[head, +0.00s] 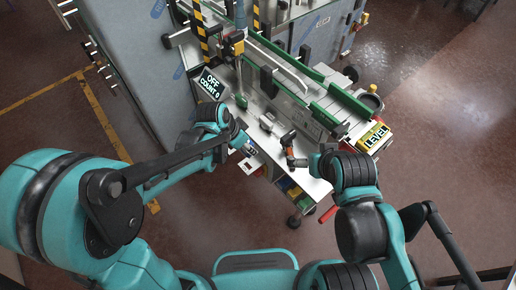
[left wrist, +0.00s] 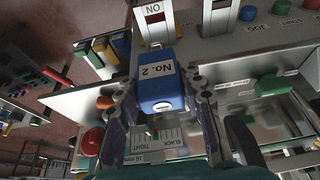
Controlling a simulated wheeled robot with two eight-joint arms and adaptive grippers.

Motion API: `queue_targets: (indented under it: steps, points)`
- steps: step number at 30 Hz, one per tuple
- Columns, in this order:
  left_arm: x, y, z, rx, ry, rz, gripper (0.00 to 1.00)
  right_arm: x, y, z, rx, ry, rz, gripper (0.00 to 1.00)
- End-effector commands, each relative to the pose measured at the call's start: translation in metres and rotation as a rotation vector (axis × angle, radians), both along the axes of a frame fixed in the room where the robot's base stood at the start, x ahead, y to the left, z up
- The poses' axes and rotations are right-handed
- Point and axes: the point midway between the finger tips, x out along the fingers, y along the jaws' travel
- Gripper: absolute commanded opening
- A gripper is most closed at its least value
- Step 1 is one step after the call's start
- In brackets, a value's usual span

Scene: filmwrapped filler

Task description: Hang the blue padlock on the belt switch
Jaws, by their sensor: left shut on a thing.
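The blue padlock (left wrist: 161,88), labelled "No. 2", sits between the two fingers of my left gripper (left wrist: 158,98) in the left wrist view. The far end of the padlock is in front of a switch plate (left wrist: 155,17) marked ON with a red part. I cannot tell whether they touch. In the head view my left gripper (head: 249,148) is at the near left edge of the machine, and the padlock is too small to make out. My right gripper (head: 298,162) is over the worktop; its fingers are unclear.
A red button (left wrist: 92,141) is at lower left. A dark tool with orange (head: 288,138) is near my right gripper.

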Motion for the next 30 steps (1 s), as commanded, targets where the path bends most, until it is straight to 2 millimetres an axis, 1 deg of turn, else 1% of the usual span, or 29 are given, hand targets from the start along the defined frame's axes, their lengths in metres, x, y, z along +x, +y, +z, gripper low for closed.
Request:
queue_targets:
  steps: [14,20,30]
  points:
    - [0.000,0.000,-0.003,-0.001,-0.001,0.000,0.00,0.000,0.000,-0.004,0.000,0.000,0.000,1.00]
    - [0.000,0.000,-0.012,-0.001,-0.001,0.000,0.00,0.000,0.000,-0.012,0.000,0.000,0.000,1.00]
    - [0.000,0.000,-0.034,-0.001,-0.001,0.000,0.00,0.000,0.000,-0.031,0.000,0.000,0.000,1.00]
